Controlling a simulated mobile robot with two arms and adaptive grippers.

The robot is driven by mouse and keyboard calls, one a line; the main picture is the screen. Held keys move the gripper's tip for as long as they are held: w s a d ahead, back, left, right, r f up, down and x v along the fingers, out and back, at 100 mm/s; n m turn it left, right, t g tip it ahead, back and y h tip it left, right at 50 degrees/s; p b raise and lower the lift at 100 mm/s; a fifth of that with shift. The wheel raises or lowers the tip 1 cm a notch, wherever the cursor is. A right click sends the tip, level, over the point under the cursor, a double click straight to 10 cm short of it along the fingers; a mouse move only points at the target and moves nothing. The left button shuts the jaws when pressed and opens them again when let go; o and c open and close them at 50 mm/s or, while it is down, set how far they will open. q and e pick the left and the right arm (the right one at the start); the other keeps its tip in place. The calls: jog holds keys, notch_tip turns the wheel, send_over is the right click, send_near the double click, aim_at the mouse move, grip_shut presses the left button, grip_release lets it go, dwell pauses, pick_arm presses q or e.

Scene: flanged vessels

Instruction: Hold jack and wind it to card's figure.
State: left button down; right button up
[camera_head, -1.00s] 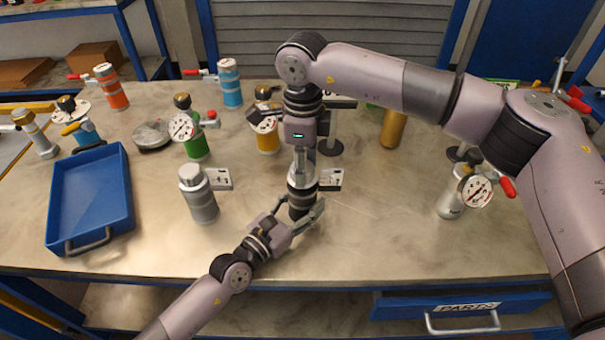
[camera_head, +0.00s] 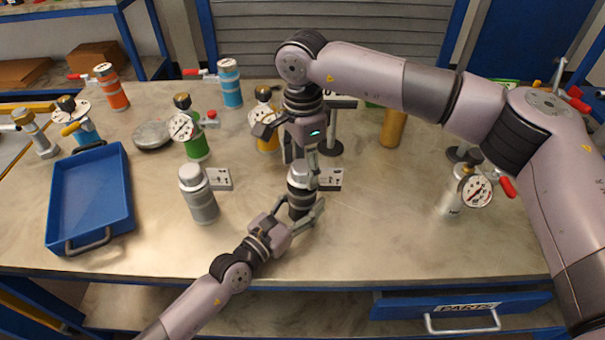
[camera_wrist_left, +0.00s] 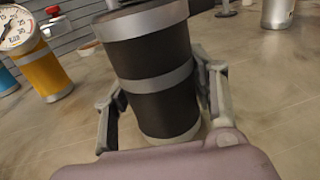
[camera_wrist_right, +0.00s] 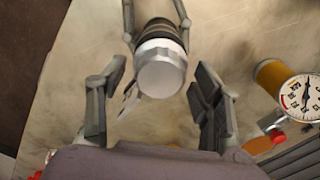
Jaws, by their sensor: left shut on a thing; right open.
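The jack (camera_head: 301,190) is a dark upright cylinder with silver bands and a silver top, standing on the bench. It fills the left wrist view (camera_wrist_left: 155,85). My left gripper (camera_head: 298,216) is shut around its lower body from the front. My right gripper (camera_head: 300,158) points down over the jack and is open. In the right wrist view the silver top (camera_wrist_right: 160,72) shows beyond and between the spread fingers, apart from them. A small card (camera_head: 330,179) with dark marks stands just behind right of the jack; its figure is too small to read.
A grey jack-like cylinder (camera_head: 198,195) with its own card (camera_head: 219,179) stands to the left. A blue tray (camera_head: 122,205) lies at far left. Gauged vessels, green (camera_head: 196,146), yellow (camera_head: 267,140) and silver (camera_head: 452,203), stand around. The bench front right of the jack is clear.

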aim_at(303, 166)
jog(key=shift+r, duration=3)
notch_tip(303, 166, up, 12)
pick_arm(q)
jog(key=c, duration=0.6)
grip_release()
jog(key=v, duration=1.2)
